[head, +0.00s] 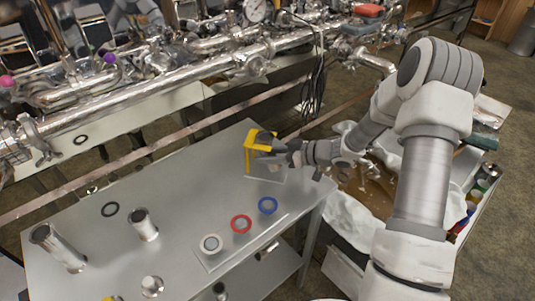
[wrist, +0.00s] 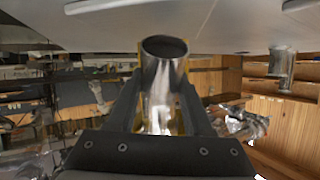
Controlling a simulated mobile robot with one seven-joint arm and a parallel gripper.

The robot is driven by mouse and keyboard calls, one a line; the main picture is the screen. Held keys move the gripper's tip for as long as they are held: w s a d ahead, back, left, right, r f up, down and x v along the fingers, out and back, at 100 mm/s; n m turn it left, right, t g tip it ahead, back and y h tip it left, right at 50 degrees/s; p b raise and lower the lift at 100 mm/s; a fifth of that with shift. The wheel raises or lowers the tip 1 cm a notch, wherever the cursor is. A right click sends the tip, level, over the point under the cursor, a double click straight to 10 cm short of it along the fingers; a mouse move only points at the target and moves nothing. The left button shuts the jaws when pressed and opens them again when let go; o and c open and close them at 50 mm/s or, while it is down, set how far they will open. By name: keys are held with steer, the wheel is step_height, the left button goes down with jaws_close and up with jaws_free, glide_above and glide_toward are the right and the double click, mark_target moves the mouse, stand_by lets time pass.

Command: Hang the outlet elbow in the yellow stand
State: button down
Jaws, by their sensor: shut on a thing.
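The yellow stand (head: 249,155) is upright on a plate near the far right edge of the steel table (head: 170,210). My gripper (head: 268,157) reaches in from the right, with its fingers at the stand's upper part. In the wrist view my gripper (wrist: 160,105) is shut on the outlet elbow (wrist: 163,72), a shiny metal tube with a dark round open end. Yellow edges of the stand show close beside and behind it. In the head view the elbow is mostly hidden by fingers and stand. I cannot tell whether it rests on the stand.
White, red (head: 241,224) and blue (head: 267,205) rings lie on a plate at the table's front right. Upright metal tubes (head: 145,228) and a black ring (head: 110,209) are to the left. Metal piping (head: 160,80) runs behind the table.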

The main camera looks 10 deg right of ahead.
steer(key=shift+c, duration=1.1)
jaws_free()
steer(key=shift+f, duration=0.1)
steer(key=shift+d, duration=0.1)
steer(key=p+v, duration=0.1)
steer(key=v, duration=1.6)
steer(key=shift+d, duration=0.1)
